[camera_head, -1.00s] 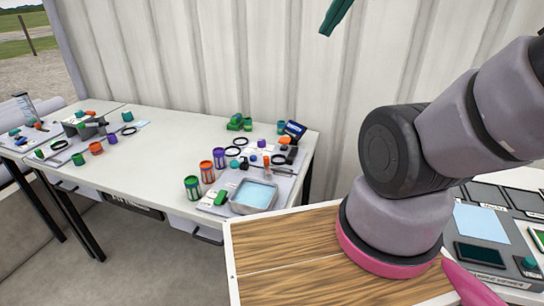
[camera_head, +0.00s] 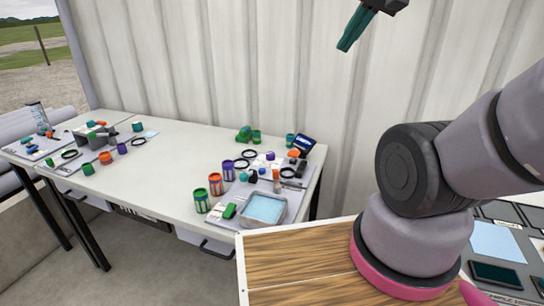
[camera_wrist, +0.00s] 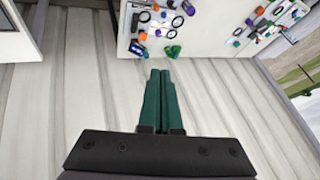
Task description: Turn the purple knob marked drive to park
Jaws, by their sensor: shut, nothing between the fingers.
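My gripper (camera_head: 352,27) has green fingers and is held high in front of the corrugated wall in the head view. In the wrist view my gripper (camera_wrist: 160,78) has its two fingers pressed together, with nothing between them. It is well apart from the tables and touches nothing. I cannot make out a purple knob marked drive in either view. Small purple things are on the white table, among them a purple can (camera_head: 228,171), but no marking on them can be read.
The white table (camera_head: 175,177) holds coloured cans, black rings, a grey tray (camera_head: 286,209) and a green toy-like object (camera_head: 243,134). A second cluttered table (camera_head: 20,153) stands at the far left. Panels with dark and pale blue faces (camera_head: 497,242) lie at the right edge. The corrugated wall (camera_head: 230,60) stands behind.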

